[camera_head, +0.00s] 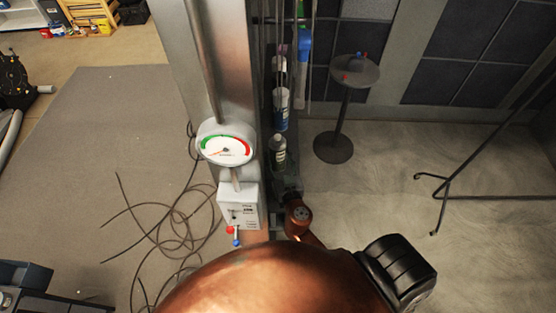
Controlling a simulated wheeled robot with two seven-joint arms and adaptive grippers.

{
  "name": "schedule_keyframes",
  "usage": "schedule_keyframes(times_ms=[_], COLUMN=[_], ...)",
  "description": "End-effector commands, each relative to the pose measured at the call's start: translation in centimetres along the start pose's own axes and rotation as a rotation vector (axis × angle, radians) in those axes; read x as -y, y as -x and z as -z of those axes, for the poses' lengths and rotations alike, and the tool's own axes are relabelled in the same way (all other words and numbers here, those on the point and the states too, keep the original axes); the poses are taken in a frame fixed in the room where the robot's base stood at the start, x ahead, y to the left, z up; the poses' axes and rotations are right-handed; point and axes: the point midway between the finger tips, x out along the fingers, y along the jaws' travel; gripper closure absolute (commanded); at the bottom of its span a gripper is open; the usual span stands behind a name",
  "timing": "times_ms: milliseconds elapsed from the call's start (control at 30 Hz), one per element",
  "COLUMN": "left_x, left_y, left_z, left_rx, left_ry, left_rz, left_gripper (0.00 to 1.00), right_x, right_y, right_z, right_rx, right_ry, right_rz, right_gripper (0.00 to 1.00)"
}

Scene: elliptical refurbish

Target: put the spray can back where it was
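No gripper of mine can be made out in the head view. Several cans or bottles stand in a narrow row behind the metal column. The nearest is a small can with a grey top and a pale label (279,152). Behind it is a white and blue can (281,110), partly crossed by thin upright bars. A further pale container (279,66) and a blue and green bottle (304,45) are farther back. I cannot tell which of these is the spray can.
A metal column (225,70) carries a round gauge (226,148) and a white box (238,205). A large copper-brown rounded body (260,285) with a black ribbed part (400,272) fills the bottom. Cables (165,225) lie left. A round stand (355,70) stands right.

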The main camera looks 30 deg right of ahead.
Motion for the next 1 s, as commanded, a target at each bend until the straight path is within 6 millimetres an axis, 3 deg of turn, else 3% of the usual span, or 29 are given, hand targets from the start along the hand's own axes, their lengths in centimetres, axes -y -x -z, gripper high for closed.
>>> schedule_keyframes(times_ms=[100,533,567,800,1000], left_x=[0.0,0.0,0.0,0.0,0.0], left_y=[-0.5,-0.9,-0.9,-0.8,-0.8], left_z=[0.5,0.5,0.5,0.4,0.3], left_rx=[-0.007,-0.008,-0.008,-0.006,-0.005], left_ry=[-0.001,-0.001,-0.001,-0.001,-0.001], left_rz=[0.000,0.000,0.000,0.000,0.000], left_gripper=[0.37,0.37,0.37,0.37,0.37], right_x=[0.0,-0.1,-0.1,-0.1,-0.1], right_y=[-0.1,-0.1,-0.1,-0.1,-0.1], right_z=[-1.3,-1.7,-1.9,-1.7,-1.7], right_rx=[-0.001,-0.003,0.000,0.000,0.000], right_ry=[0.002,0.000,0.000,0.000,0.000], right_rz=[0.000,-0.001,-0.001,-0.001,-0.001], right_gripper=[1.00,1.00,0.53,0.37,0.37])
